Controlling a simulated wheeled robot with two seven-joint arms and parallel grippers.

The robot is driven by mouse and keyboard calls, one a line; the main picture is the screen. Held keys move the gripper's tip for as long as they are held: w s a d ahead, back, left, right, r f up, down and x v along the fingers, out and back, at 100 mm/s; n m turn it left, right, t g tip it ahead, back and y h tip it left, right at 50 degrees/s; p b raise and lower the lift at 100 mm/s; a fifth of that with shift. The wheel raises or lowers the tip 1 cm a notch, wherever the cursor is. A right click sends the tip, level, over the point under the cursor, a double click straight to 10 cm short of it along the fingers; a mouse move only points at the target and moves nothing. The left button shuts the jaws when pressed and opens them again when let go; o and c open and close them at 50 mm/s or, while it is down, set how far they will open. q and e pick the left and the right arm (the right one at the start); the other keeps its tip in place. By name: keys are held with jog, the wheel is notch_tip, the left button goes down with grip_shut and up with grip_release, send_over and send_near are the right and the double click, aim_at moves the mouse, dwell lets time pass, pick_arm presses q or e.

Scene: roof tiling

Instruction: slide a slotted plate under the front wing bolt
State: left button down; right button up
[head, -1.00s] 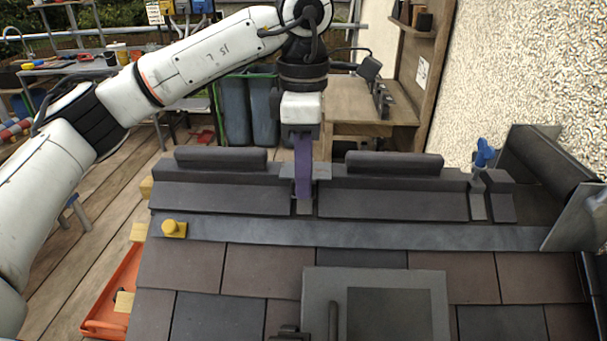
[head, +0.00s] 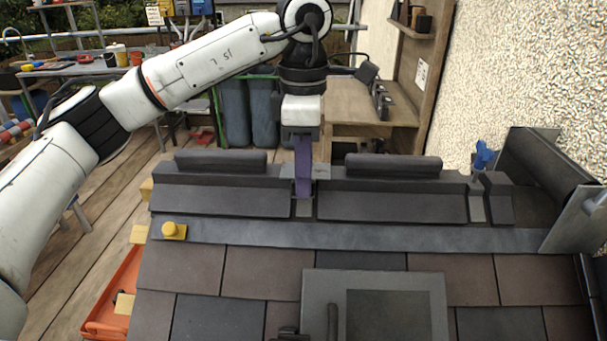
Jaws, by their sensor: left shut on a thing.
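My left gripper (head: 302,134) comes down from above at the middle of the roof ridge, fingers pointing down. It is shut on a narrow purple strip (head: 303,165), which reaches down into the gap between two dark ridge pieces. A small flat grey plate (head: 321,171) lies around or behind the strip at ridge height; I cannot tell whether they are one piece, and no slot can be made out. A blue wing bolt (head: 483,155) stands on a grey bracket (head: 477,206) at the right end of the ridge. No wing bolt is visible at the gripper. My right gripper is not visible.
Dark ridge pieces (head: 222,198) lie either side of the gap. A yellow knob (head: 170,230) sits on the left of the grey flashing strip (head: 350,235). A framed grey panel (head: 425,310) lies on the tiles in front. A rough wall (head: 530,70) bounds the right.

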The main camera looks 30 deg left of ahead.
pick_arm(q)
jog(key=shift+w, duration=0.15)
dwell(0.6)
jog(key=c, duration=1.7)
grip_release()
jog(key=shift+c, duration=0.2)
jog(key=shift+r, duration=3.05)
jog(key=shift+f, duration=0.1)
